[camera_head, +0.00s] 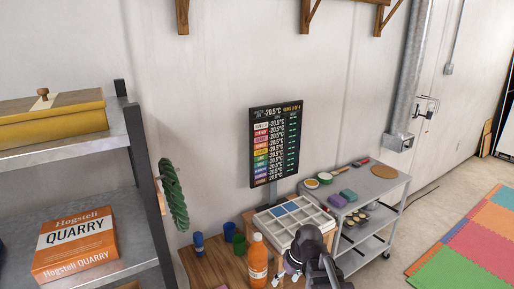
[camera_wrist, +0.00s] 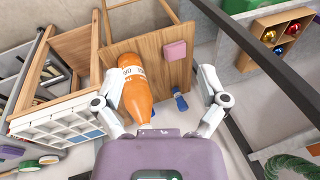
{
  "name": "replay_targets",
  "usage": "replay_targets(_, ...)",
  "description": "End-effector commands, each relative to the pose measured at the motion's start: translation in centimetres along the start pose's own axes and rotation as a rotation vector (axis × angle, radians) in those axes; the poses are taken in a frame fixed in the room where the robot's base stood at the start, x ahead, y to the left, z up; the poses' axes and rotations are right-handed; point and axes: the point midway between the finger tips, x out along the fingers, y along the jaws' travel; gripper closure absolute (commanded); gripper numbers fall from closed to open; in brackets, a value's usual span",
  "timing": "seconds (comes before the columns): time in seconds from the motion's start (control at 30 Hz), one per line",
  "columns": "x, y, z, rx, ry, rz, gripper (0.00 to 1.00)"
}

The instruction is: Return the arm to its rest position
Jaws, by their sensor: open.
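My arm shows at the bottom of the head view, low over the wooden table (camera_head: 205,262) in front of the white compartment tray. My gripper (camera_wrist: 161,78) is open in the wrist view, with its two fingers spread wide and nothing gripped. An orange bottle (camera_head: 258,262) with a white cap stands on the table just left of my arm. The bottle also shows in the wrist view (camera_wrist: 134,88), near the left finger; I cannot tell whether they touch.
The white compartment tray (camera_head: 325,221) with blue pieces lies behind my arm. A dark display board (camera_head: 275,140) stands behind it. Blue (camera_head: 198,243) and green (camera_head: 239,244) cups stand left. A shelf (camera_head: 60,150) fills the left side; a grey cart (camera_head: 385,184) stands right.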

Motion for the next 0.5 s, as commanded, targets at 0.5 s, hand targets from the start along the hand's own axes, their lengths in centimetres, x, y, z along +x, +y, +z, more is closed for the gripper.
replay_targets(0.5,-1.4,6.2,6.3,0.433,-0.051,0.313,0.07)
